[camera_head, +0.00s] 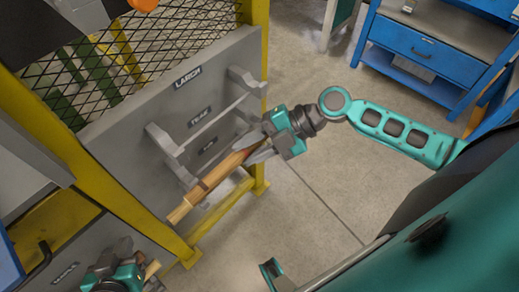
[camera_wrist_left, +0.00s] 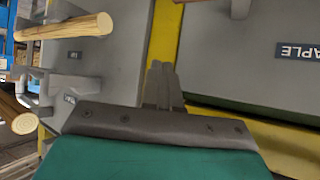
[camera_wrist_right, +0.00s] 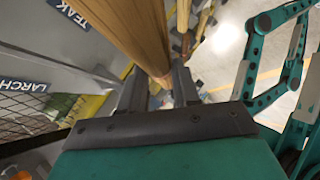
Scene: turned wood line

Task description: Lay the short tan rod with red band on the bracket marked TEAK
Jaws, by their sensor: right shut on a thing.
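My right gripper (camera_head: 268,150) is shut on a tan rod (camera_head: 180,211), which slants down to the left in front of the grey rack panel. A darker brown stretch shows on the rod near the jaws; I cannot make out a red band. The rod also fills the top of the right wrist view (camera_wrist_right: 138,28). The TEAK label (camera_head: 199,117) is on the panel below LARCH and is clearer in the right wrist view (camera_wrist_right: 68,13). Grey bracket arms (camera_head: 163,143) project near the labels. My left gripper (camera_wrist_left: 161,85) is shut and empty, low at the left.
The LARCH label (camera_head: 187,77) is higher on the panel. Yellow posts (camera_head: 254,60) frame the rack. Open floor (camera_head: 310,200) lies to the right.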

